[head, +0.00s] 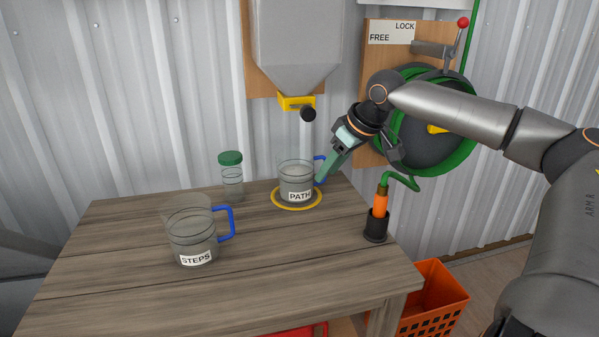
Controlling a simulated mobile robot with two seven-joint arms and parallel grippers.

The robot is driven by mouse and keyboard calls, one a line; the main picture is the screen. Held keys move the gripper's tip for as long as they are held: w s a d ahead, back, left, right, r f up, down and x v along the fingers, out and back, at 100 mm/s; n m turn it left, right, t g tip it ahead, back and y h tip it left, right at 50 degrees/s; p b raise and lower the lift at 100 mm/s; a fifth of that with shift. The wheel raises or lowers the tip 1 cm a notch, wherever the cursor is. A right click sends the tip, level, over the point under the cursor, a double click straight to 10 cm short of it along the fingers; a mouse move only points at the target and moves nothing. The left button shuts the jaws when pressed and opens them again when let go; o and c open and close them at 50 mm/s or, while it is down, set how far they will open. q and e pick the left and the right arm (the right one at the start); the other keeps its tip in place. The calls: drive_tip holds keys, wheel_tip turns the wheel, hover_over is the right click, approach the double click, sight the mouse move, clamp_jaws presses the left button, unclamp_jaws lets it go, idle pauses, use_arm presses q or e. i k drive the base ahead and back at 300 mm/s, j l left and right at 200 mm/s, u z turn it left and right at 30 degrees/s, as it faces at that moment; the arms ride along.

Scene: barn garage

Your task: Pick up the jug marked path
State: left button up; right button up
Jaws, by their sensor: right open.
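The jug marked PATH (293,181) is a clear jug with a white label and a blue handle on its right side. It stands upright on a yellow ring (278,205) at the back right of the wooden table (140,262). My right gripper (325,176) is open, with its fingers pointing down and left at the blue handle. The fingers partly cover the handle, and I cannot tell whether they touch it. My left gripper is not in view.
A second clear jug marked STEPS (190,236) stands front left. A green-lidded jar (232,178) stands at the back. An orange nozzle in a black holder (376,228) stands at the right edge. A hopper (294,45) with a yellow outlet hangs above the PATH jug.

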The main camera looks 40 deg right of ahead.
sight(295, 165)
drive_tip(key=i+l, duration=0.3)
drive_tip(key=l, duration=0.15)
drive_tip(key=i+l, duration=0.3)
drive_tip(key=l, duration=0.2)
